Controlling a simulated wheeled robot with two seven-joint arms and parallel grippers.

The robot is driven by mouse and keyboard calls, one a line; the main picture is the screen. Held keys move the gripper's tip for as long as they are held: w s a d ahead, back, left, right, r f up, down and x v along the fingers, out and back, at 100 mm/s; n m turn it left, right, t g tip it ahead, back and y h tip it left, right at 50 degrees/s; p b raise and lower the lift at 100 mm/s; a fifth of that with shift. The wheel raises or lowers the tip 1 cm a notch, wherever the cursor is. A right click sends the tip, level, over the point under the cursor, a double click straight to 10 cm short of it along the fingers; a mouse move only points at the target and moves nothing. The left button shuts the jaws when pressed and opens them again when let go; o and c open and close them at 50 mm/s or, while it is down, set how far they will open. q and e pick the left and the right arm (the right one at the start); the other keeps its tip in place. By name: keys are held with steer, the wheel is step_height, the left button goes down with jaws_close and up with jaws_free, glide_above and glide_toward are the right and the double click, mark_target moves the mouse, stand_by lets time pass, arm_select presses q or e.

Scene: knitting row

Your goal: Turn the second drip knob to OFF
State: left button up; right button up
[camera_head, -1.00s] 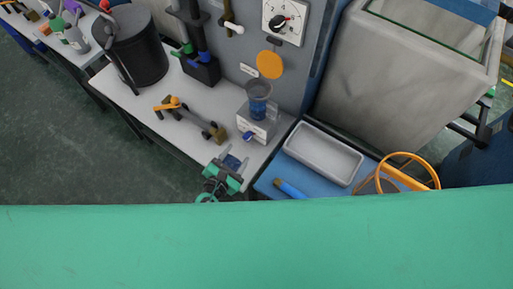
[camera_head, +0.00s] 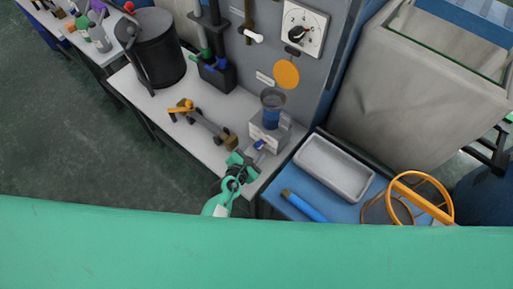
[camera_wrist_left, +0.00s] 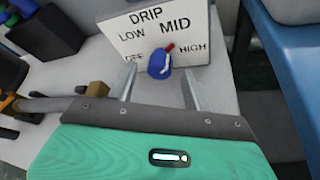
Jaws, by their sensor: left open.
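The drip knob (camera_wrist_left: 159,65) is blue with a red pointer tip and sits on a white panel (camera_wrist_left: 135,42) marked DRIP, OFF, LOW, MID and HIGH. Its tip points up and slightly right, roughly toward MID. In the head view the knob (camera_head: 259,145) is on the front of a small dispenser (camera_head: 272,132) at the table edge. My left gripper (camera_wrist_left: 159,72) is open, its fingers appearing either side of the knob; contact is not clear. In the head view the left gripper (camera_head: 250,157) is just below the knob. My right gripper is out of view.
A jointed rod with an orange handle (camera_head: 181,106) lies left of the dispenser on the white table. A grey tray (camera_head: 334,167) and a blue-handled tool (camera_head: 304,205) are on the blue surface to the right. An orange hoop (camera_head: 452,200) is further right.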

arm_select(q)
steer(key=shift+x, duration=1.2)
steer(key=shift+c, duration=0.4)
steer(key=c, duration=0.9)
steer(key=shift+r+p, duration=0.2)
steer(key=shift+p, duration=0.35)
steer(key=shift+a+n+g+h+p, duration=0.15)
steer(key=shift+n+g+h+p, duration=0.3)
steer(key=shift+n+p, duration=0.5)
steer(key=shift+n+g+h+p, duration=0.35)
steer(key=shift+n+h+p, duration=0.15)
steer(key=shift+p, duration=0.25)
steer(key=shift+w+f+n+g+h+p, duration=0.15)
steer(key=shift+n+g+h+p, duration=0.2)
steer(key=shift+n, duration=0.4)
steer(key=shift+a, duration=0.1)
